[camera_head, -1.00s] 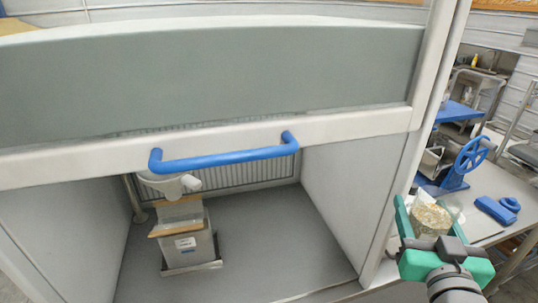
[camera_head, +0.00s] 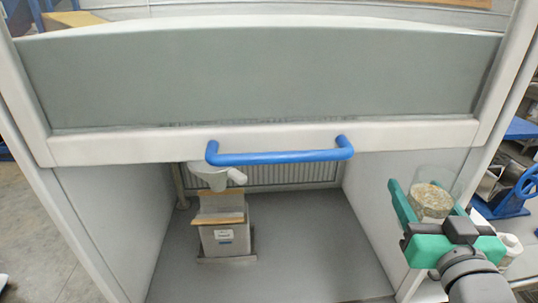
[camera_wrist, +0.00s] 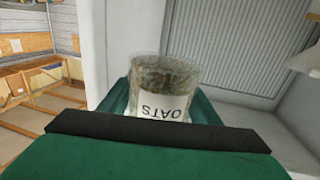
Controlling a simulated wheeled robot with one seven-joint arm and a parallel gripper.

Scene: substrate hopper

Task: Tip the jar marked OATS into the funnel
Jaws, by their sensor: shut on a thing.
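My gripper (camera_head: 432,212) is shut on a clear jar (camera_head: 430,200) of oat-coloured flakes, to the right of the booth opening. In the wrist view the jar (camera_wrist: 165,80) stands between the green fingers, and its white label reads OATS, upside down in that picture. The jar looks about upright. A white funnel (camera_head: 212,176) is inside the booth at the back left, partly hidden by the sash. It sits above a grey box (camera_head: 226,240) with a white label and a tan top edge. The funnel's edge also shows at the right of the wrist view (camera_wrist: 302,55).
The booth's sash (camera_head: 260,80) hangs partly lowered, with a blue handle (camera_head: 280,157) across its lower edge. The booth's right wall (camera_head: 400,200) is beside my gripper. The booth floor (camera_head: 300,250) is clear right of the box. A blue handwheel (camera_head: 527,182) stands outside at right.

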